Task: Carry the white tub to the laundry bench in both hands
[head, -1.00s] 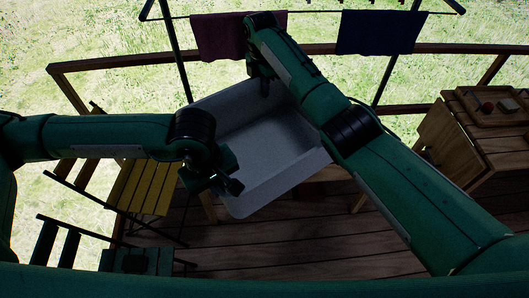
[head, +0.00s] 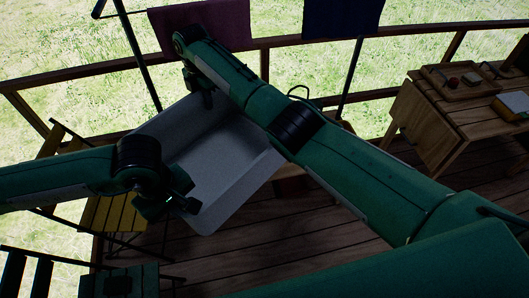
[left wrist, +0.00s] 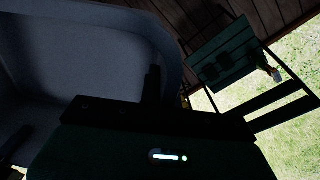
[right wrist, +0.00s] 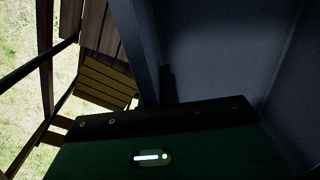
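The white tub (head: 225,160), grey in the shade, is held tilted in the air in front of me in the head view. My left gripper (head: 178,203) is at its near left edge, shut on the wall; in the left wrist view a dark finger lies against the tub's inner side (left wrist: 100,60). My right gripper (head: 207,92) is shut on the far edge, and in the right wrist view a finger lies against the tub wall (right wrist: 215,60). The fingertips are partly hidden. I cannot tell for sure which piece of furniture is the laundry bench.
A wooden table (head: 435,125) with a tray and small items stands at right. A low wooden piece (head: 290,188) shows partly behind the tub. A yellow slatted chair (head: 120,213) and a dark green chair (head: 125,280) are at left. Purple (head: 205,22) and navy (head: 340,15) cloths hang behind.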

